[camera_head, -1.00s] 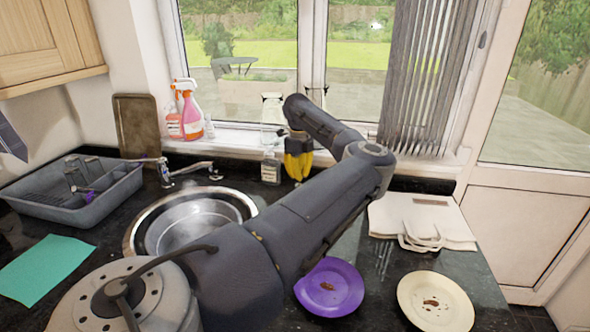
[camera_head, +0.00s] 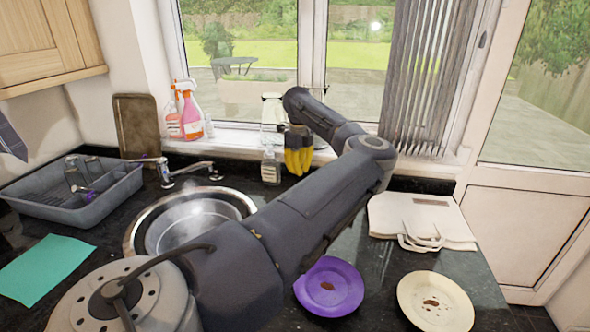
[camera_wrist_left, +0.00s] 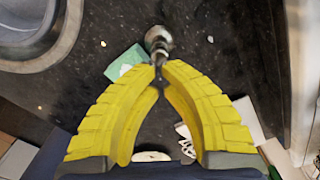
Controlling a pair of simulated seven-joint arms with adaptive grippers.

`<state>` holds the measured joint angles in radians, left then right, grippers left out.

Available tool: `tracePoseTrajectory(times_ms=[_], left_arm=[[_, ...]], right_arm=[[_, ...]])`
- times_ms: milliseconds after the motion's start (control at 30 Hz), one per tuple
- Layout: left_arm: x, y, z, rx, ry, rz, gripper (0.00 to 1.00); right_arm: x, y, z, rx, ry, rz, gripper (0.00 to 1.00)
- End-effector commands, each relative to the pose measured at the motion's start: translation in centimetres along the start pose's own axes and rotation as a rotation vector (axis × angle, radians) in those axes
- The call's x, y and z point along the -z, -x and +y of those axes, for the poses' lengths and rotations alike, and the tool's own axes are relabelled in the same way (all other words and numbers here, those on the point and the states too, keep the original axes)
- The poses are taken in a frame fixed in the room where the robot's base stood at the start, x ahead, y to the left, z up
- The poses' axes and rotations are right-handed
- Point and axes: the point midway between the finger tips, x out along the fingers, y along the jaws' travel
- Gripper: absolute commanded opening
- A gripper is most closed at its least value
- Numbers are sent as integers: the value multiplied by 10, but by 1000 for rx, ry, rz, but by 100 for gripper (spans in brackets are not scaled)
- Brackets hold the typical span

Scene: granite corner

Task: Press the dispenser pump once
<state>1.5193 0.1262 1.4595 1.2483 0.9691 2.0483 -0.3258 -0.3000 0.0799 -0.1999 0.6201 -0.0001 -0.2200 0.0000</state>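The dispenser (camera_head: 270,171) is a small bottle with a pale label, upright on the dark counter below the window sill, behind the sink. In the left wrist view its metallic pump head (camera_wrist_left: 159,40) shows from above, with a green and white patch of the bottle or label beside it. My left gripper (camera_head: 298,174) has yellow fingers pointing down just right of the dispenser in the head view. In the left wrist view its fingertips (camera_wrist_left: 162,67) come together right at the near end of the pump; whether they touch it I cannot tell. My right gripper is not in view.
A round metal sink (camera_head: 140,240) with a tap (camera_head: 185,173) lies left of my arm. A grey dish rack (camera_head: 60,205) and a green cloth (camera_head: 45,268) are farther left. Spray bottles (camera_head: 190,115) stand on the sill. A purple plate (camera_head: 340,275) and a cream plate (camera_head: 455,310) lie right.

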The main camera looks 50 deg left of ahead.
Motion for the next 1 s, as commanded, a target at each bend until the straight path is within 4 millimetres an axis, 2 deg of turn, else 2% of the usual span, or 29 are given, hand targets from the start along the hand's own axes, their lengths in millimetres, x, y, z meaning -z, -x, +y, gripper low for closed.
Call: tracePoseTrajectory(times_ms=[500, 1000], left_arm=[[0, 39, 0, 1, 0, 1, 0], [0, 42, 0, -1, 0, 0, 0]], right_arm=[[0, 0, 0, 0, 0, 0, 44], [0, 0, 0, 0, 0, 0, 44]])
